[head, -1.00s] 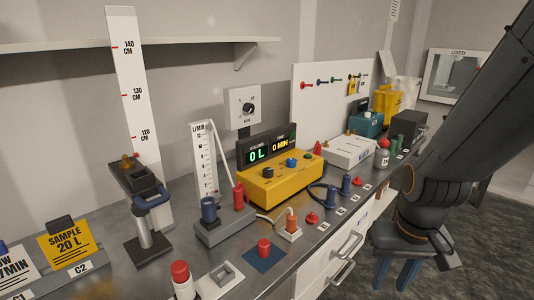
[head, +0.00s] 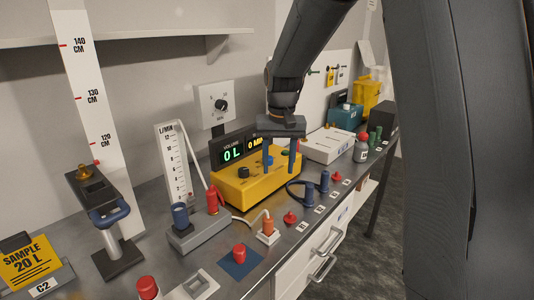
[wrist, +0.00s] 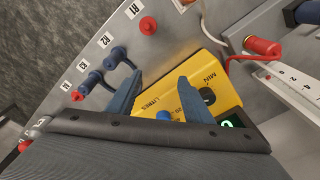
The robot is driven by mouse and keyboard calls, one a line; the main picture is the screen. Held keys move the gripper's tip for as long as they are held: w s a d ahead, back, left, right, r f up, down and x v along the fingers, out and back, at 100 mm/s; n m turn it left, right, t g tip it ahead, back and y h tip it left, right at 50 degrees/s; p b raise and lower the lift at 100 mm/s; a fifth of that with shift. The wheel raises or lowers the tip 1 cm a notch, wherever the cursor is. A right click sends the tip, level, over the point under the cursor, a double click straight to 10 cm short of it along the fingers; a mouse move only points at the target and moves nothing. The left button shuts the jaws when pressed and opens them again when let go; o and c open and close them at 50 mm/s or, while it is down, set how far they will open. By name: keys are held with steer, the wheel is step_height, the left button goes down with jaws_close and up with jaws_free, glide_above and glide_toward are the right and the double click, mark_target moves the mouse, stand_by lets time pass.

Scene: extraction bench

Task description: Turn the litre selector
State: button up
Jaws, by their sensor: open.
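The litre selector is a blue knob (wrist: 163,115) by the word LITRES on the yellow box (wrist: 213,110). In the wrist view it shows low between my two fingers, partly cut off by the gripper body. My gripper (head: 280,165) is open, pointing down over the yellow box (head: 232,191) in the head view. Its fingers stand around the blue knob's area, and I cannot tell whether they touch it. A black knob (wrist: 207,95) by the word MIN sits beside the right finger. The display (head: 232,153) reads 0 L; its minutes side is partly covered.
A flow meter (head: 174,160) with a red-capped post stands left of the box. Blue plugs (head: 309,195) and red plugs (head: 290,217) line the front. A white box (head: 328,146) and a bottle (head: 361,152) stand to the right. A dial panel (head: 215,105) is behind.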

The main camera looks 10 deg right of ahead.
steer(key=w+r, duration=0.1)
steer(key=w, duration=0.3)
steer(key=w+r+m, duration=0.1)
steer(key=w+r, duration=0.1)
steer(key=w, duration=0.2)
steer(key=w+r+m+g, duration=0.1)
steer(key=w, duration=0.3)
steer(key=shift+w+r, duration=0.15)
steer(key=shift+r, duration=0.15)
steer(key=shift+f+p, duration=1.25)
steer(key=shift+f, duration=2.55)
steer(key=shift+c, duration=0.4)
steer(key=c, duration=1)
